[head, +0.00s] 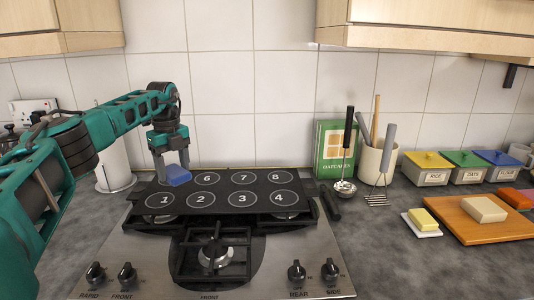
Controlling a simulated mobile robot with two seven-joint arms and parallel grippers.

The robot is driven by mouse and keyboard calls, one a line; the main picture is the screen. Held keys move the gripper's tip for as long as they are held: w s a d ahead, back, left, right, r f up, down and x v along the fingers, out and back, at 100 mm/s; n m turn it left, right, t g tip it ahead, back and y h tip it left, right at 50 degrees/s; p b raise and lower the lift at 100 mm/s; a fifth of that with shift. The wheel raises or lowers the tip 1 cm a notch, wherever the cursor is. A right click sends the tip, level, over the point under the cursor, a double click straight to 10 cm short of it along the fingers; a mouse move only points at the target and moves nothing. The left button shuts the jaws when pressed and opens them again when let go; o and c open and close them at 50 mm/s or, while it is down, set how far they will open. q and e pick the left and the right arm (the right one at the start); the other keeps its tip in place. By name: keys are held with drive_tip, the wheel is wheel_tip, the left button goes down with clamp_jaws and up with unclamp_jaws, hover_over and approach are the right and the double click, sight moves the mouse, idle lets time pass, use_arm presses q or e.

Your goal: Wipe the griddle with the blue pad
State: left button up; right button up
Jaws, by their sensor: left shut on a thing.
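The griddle (226,191) is a flat black plate with white numbered rings, lying over the rear of the steel hob. Rings 1, 2, 3, 4, 6, 7 and 8 show, and the spot left of ring 6 is covered. My left gripper (172,163) points down over the griddle's back left part, shut on the blue pad (178,176). The pad is at or just above the plate there; I cannot tell whether it touches. My right gripper is not in view.
The hob (150,262) has knobs along its front and a bare burner (215,252). A ladle (346,160), an oatcakes box (335,148) and a utensil crock (376,162) stand right of the griddle. A paper roll (112,165) stands at left. Wall cupboards overhang.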

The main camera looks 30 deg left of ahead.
use_arm(q)
drive_tip(key=shift+r, duration=1)
